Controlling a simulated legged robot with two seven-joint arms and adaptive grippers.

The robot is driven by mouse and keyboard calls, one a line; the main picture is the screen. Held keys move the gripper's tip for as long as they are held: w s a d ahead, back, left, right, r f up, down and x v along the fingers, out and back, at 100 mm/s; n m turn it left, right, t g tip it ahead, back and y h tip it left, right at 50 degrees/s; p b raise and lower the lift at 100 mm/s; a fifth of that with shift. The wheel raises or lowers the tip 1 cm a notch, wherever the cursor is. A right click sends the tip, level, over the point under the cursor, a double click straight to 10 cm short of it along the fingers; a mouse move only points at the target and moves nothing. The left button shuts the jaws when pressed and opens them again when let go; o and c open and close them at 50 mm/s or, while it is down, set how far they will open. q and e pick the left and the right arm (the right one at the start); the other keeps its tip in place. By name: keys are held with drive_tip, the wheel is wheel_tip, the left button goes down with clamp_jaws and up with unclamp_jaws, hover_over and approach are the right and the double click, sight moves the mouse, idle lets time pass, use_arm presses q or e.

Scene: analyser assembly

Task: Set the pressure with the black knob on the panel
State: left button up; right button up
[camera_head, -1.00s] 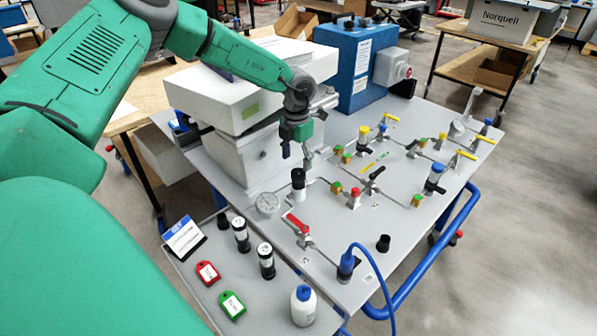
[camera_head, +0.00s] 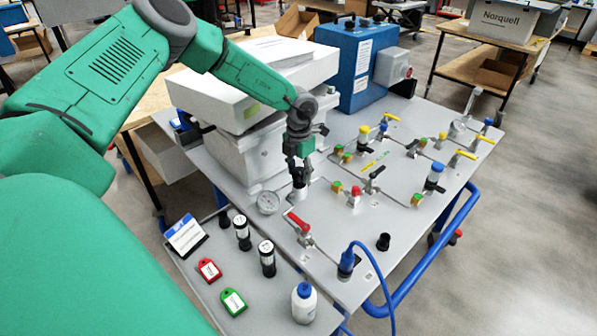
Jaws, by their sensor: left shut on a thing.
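The black knob (camera_head: 298,181) stands upright on its regulator on the grey panel (camera_head: 345,240), just right of a round pressure gauge (camera_head: 268,202). My left gripper (camera_head: 299,172) comes down from above and is shut on the knob; its fingers hide much of the knob's top. The gauge reading is too small to make out. My right gripper is not in view.
A red-handled valve (camera_head: 298,223) and a blue-capped fitting with a blue hose (camera_head: 347,262) are in front of the knob. A white-and-grey analyser (camera_head: 235,150) stands close behind the arm. Several valves and fittings fill the panel's right side.

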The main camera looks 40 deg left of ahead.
sight(299, 170)
use_arm(q)
drive_tip(key=shift+f+m, duration=0.1)
drive_tip(key=shift+m, duration=0.6)
drive_tip(key=shift+m+b, duration=0.35)
drive_tip(key=shift+m, duration=0.45)
drive_tip(key=shift+a, duration=0.1)
drive_tip(key=o, duration=1.1)
drive_tip(key=shift+o, duration=0.2)
wheel_tip(299, 170, up, 12)
